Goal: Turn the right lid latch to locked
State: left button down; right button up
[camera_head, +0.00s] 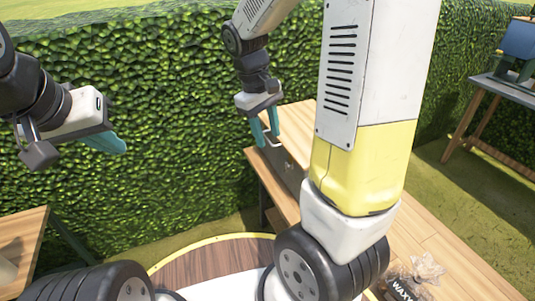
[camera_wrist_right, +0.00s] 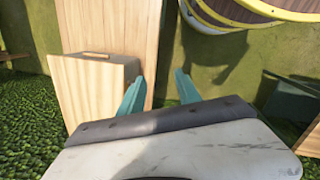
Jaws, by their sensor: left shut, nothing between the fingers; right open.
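A box with a dark grey side (camera_head: 289,174) stands on the wooden table at the back, partly hidden behind my own arm. A thin pale bar shows at its upper edge. My right gripper (camera_head: 264,127) is open, its teal fingers pointing down beside this edge. My left gripper (camera_head: 122,148) is shut and empty, far left of the box.
The wooden table (camera_head: 455,262) runs toward the lower right, with a plastic bag labelled WAXY (camera_head: 413,280) on it. A hedge (camera_head: 170,110) stands behind. Another table (camera_head: 18,240) is at the left. A blue machine (camera_head: 519,40) stands at the far right.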

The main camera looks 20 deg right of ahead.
jog(key=w+d+f+n+g+h, duration=0.25)
jog(key=w+f+n+h, duration=0.4)
jog(key=f, duration=0.75)
jog(key=n+t+h, duration=0.6)
jog(key=n+h, duration=0.2)
jog(key=h, duration=0.1)
send_near(288, 167)
jog(key=w+d, duration=0.2)
jog(key=d, duration=0.4)
jog(key=shift+d, duration=0.4)
jog(key=shift+w+f+g, duration=0.1)
jog(key=shift+g, duration=0.15)
grip_shut()
